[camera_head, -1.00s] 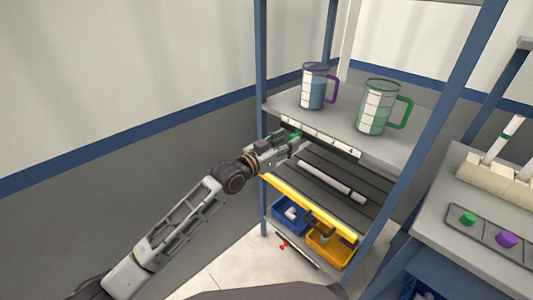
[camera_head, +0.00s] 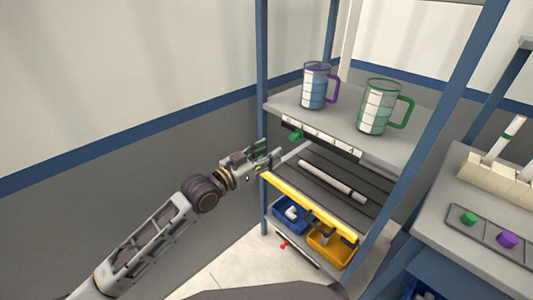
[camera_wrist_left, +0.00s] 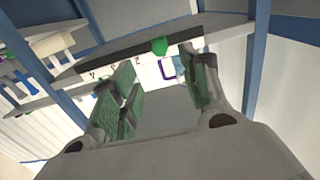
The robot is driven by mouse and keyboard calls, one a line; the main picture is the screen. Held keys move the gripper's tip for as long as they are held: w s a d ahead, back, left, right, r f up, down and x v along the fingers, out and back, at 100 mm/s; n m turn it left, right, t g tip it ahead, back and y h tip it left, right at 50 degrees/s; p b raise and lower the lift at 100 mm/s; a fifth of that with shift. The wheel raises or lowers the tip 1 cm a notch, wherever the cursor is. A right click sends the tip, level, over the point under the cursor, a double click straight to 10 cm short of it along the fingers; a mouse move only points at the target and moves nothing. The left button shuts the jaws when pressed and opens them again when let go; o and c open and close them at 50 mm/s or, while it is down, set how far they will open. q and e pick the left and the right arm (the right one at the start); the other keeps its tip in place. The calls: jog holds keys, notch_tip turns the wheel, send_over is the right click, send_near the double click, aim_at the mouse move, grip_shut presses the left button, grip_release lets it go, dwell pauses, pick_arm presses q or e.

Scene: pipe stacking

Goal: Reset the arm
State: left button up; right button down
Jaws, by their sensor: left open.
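My left arm (camera_head: 145,245) comes in from the lower left. Its gripper (camera_head: 271,155) is open and empty, left of the shelf rack's front edge. In the left wrist view the two green-padded fingers (camera_wrist_left: 162,88) stand apart with nothing between them. A green knob (camera_head: 297,135) sits on the front edge of the upper shelf (camera_head: 340,118), just beyond the gripper. It also shows in the left wrist view (camera_wrist_left: 159,46), ahead of the fingers. My right gripper is not in view.
A purple-handled mug (camera_head: 313,88) and a green-handled mug (camera_head: 378,108) stand on the upper shelf. A white pipe (camera_head: 333,178) lies on the middle shelf. Below are a blue bin (camera_head: 290,222) and a yellow bin (camera_head: 333,250). Free room lies left of the rack.

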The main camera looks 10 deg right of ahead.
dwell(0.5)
